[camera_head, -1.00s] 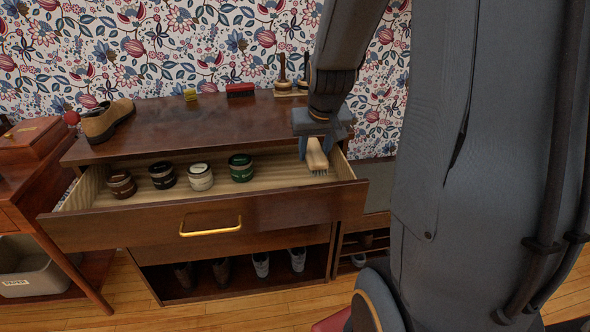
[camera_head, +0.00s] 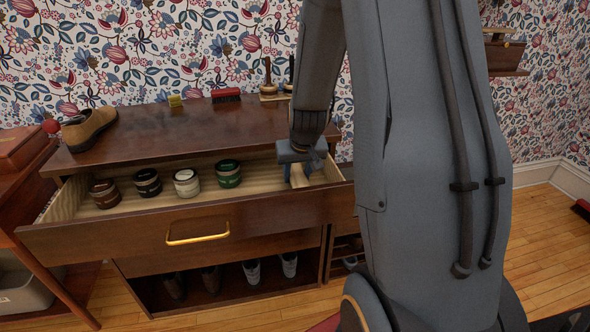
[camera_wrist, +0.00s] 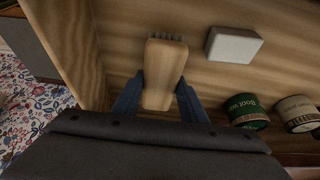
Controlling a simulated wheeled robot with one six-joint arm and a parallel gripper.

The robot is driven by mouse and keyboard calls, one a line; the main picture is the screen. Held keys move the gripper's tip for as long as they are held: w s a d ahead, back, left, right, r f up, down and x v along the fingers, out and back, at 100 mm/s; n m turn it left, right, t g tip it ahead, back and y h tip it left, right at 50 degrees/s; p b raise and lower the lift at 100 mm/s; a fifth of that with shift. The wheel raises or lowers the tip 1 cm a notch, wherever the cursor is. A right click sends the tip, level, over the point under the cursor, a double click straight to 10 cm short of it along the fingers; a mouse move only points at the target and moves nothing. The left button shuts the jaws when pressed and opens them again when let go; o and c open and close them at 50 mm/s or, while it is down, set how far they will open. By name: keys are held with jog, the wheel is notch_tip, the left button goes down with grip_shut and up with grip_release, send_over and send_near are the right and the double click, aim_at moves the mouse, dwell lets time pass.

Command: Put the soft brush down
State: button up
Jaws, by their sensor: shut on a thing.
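The soft brush has a pale wooden back and dark bristles at its far end. It is between the fingers of my gripper (camera_wrist: 160,98), which is shut on it. In the wrist view the brush (camera_wrist: 165,72) is over the drawer floor; I cannot tell whether its bristles touch the wood. In the head view the brush (camera_head: 299,176) and my gripper (camera_head: 302,166) are at the right end of the open drawer (camera_head: 130,234), partly below the rim. The wrist hides part of the brush.
Several polish jars stand in the drawer, the green one (camera_head: 228,174) nearest the brush. A white block (camera_wrist: 233,45) lies beside the brush in the wrist view. A brown shoe (camera_head: 88,127) and a red brush (camera_head: 226,95) stand on the cabinet top (camera_head: 165,132).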

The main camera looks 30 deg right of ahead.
aim_at(295, 167)
jog(key=w, duration=0.2)
jog(key=w+d, duration=0.1)
jog(key=shift+w+f+p, duration=0.15)
jog(key=shift+f+p, duration=0.1)
jog(key=shift+p, duration=0.15)
jog(key=shift+f, duration=0.4)
jog(key=shift+f, duration=0.2)
jog(key=o, duration=1.1)
jog(key=shift+c, duration=0.2)
jog(key=shift+r, duration=0.5)
jog(key=v, duration=1.1)
jog(key=shift+a+r+b, duration=0.1)
jog(key=shift+r+b, duration=0.1)
jog(key=shift+b, duration=0.1)
